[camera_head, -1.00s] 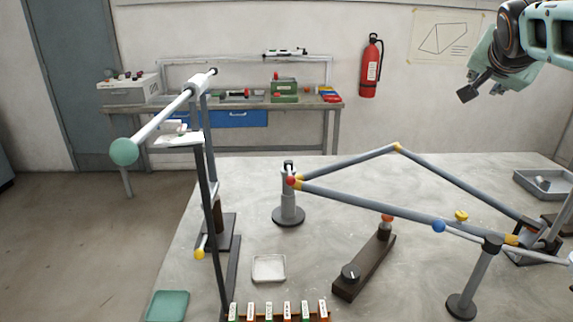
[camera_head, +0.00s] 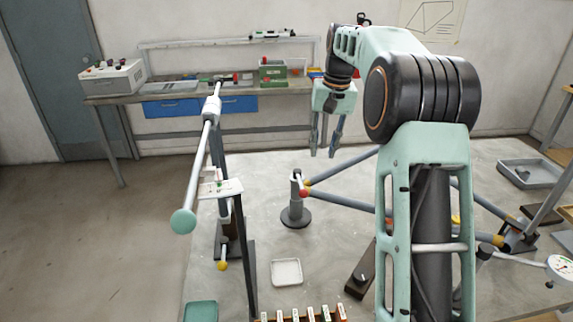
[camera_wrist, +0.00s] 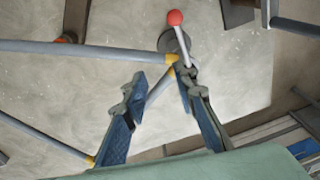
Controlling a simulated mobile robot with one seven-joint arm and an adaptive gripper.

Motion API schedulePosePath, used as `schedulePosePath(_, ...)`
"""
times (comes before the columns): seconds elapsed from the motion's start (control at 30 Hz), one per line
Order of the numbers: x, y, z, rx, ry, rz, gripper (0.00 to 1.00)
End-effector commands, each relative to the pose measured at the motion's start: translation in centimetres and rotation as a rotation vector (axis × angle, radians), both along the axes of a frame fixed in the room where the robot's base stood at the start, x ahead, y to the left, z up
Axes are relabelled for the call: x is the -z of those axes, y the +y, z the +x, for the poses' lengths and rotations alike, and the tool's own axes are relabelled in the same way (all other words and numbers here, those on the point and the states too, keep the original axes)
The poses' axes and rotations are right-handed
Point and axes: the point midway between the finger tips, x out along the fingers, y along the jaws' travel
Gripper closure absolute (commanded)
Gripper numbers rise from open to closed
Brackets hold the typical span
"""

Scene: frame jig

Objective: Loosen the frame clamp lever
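The frame clamp lever (camera_head: 302,185), with a red ball end, sits on top of a grey post (camera_head: 295,212) on the table. In the wrist view the lever (camera_wrist: 185,50) is a pale rod ending in a red ball, beyond the fingertips and a little right of centre. My gripper (camera_head: 324,152) points down above and slightly right of the post, clear of the lever. Its two blue-padded fingers are apart with nothing between them, as the wrist view also shows (camera_wrist: 160,82). Grey frame tubes (camera_head: 340,202) run from the post; my arm hides part of them.
A tall stand with a long white bar (camera_head: 197,165) rises left of the post. A white dish (camera_head: 287,272) and a dark block (camera_head: 361,276) lie in front. A grey tray (camera_head: 530,172) is at the right. Bare tabletop surrounds the post's base.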

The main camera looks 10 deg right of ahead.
Motion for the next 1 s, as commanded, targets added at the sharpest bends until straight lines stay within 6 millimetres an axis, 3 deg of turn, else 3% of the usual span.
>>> schedulePosePath(0.27,0.9,2.1,-1.1,-0.095,0.094,0.121,0.74)
schedulePosePath(0.7,8.2,3.6,-1.1,-0.095,0.096,0.118,0.74)
schedulePosePath(1.0,10.9,4.1,-1.0,-0.094,0.091,0.116,0.74)
